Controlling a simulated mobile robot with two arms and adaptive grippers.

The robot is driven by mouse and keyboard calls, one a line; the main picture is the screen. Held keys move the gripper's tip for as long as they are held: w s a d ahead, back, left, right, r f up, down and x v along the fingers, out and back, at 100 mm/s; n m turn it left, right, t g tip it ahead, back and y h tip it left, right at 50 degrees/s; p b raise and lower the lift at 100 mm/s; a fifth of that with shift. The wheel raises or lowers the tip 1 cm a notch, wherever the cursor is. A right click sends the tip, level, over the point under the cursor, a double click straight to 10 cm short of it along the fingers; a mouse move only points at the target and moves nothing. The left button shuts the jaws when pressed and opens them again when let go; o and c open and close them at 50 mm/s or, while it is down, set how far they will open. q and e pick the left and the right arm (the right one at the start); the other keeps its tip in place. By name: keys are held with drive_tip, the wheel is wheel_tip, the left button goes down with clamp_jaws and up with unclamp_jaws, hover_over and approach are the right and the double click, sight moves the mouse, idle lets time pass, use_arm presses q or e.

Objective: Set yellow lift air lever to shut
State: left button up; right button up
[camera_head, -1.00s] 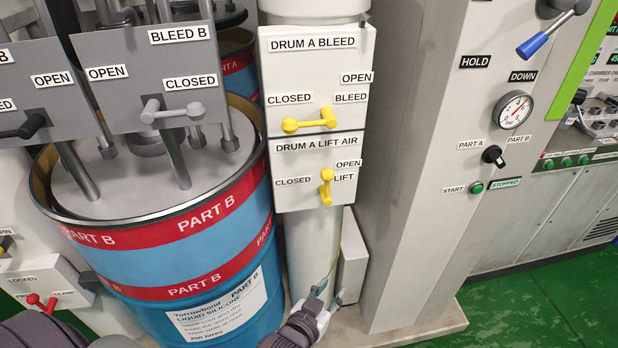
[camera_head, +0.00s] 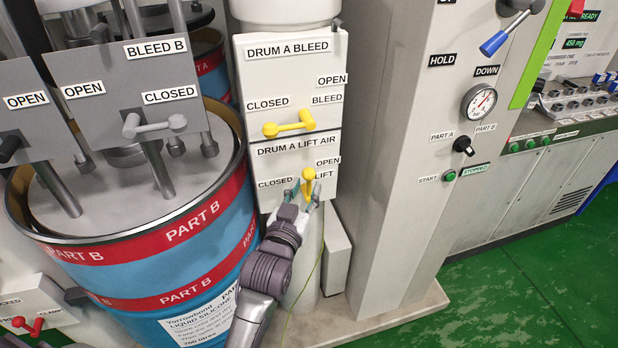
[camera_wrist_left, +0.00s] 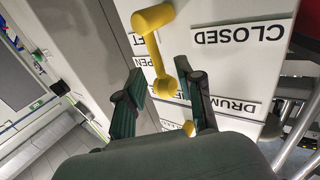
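The yellow lift air lever (camera_head: 308,174) is on the white DRUM A LIFT AIR panel (camera_head: 264,166). It hangs roughly straight down, below the OPEN label and beside the LIFT label. My left gripper (camera_head: 304,188) is at the lever's lower part, partly hiding it. In the left wrist view, the lever (camera_wrist_left: 157,55) shows between and beyond the two dark, spread fingers (camera_wrist_left: 166,88). The fingers are open, and I cannot tell whether either touches the lever. The CLOSED label (camera_head: 275,183) is left of the lever. My right gripper is not in view.
The yellow bleed lever (camera_head: 288,125) is just above, pointing left. A blue PART B drum (camera_head: 170,270) stands to the left with a grey-handled valve (camera_head: 155,125). A grey column (camera_head: 400,190) with a gauge (camera_head: 479,103) stands to the right.

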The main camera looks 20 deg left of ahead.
sight(308, 183)
use_arm(q)
drive_tip(key=shift+w, duration=1.6)
clamp_jaws()
drive_tip(key=shift+r, duration=0.15)
